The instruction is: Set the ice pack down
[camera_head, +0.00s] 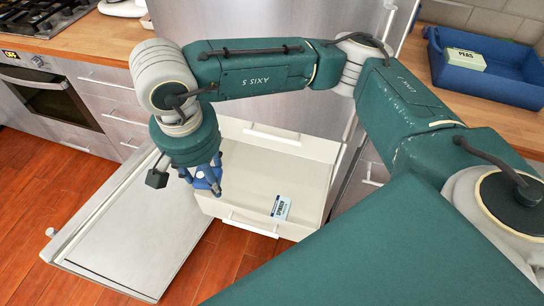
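A bright blue piece, which looks like the ice pack (208,174), is between the fingers of my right gripper (203,180). The fingers cover part of it and its full shape is hard to tell. The arm reaches in from the right and the gripper points down. It appears at the left side of the pulled-out white freezer drawer (318,190); its exact height is unclear. My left gripper is not in view.
A small labelled box (281,207) lies in the drawer. The open steel door (130,235) extends at the left. A blue bin (505,83) with a peas box (466,59) stands on the wooden counter at the right. An oven (50,100) is at the left.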

